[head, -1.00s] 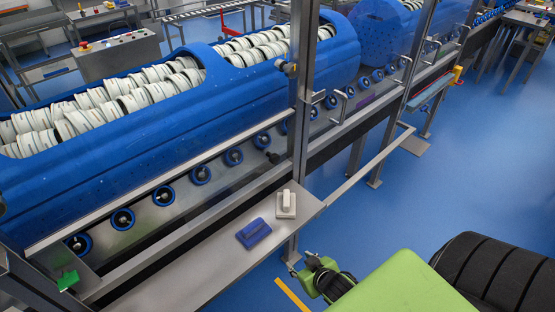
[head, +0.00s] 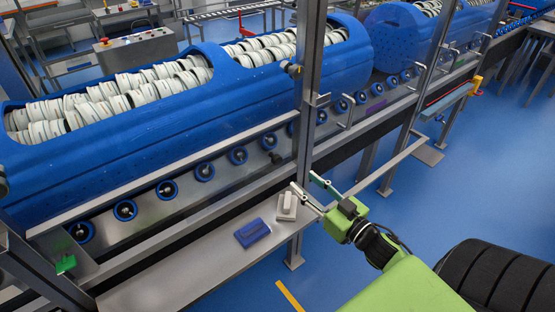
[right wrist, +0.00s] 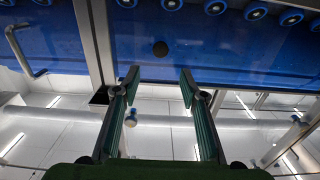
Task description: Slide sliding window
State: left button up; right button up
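The sliding window (head: 225,178) is a clear pane in a grey metal frame in front of a large blue tub. A small dark round knob (head: 275,157) is on it, left of the upright post. The right wrist view shows a dark knob (right wrist: 160,48) ahead, between the lines of my fingers. A grey bar handle (head: 346,108) is right of the post and also shows in the right wrist view (right wrist: 23,52). My right gripper (head: 302,179) is open and empty, below and right of the knob, apart from it. My left gripper is out of view.
A metal shelf (head: 190,272) below the window bears a blue brush-like block (head: 252,233) and a white-grey one (head: 286,206), close to my right fingers. The upright post (head: 308,90) stands near the gripper.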

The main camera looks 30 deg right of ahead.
aim_at(279, 161)
jog(key=w, duration=0.4)
jog(key=w+p, duration=0.1)
jog(key=w, duration=0.4)
jog(key=w+a, duration=0.1)
jog(key=w, duration=0.3)
jog(key=shift+w, duration=0.2)
grip_shut()
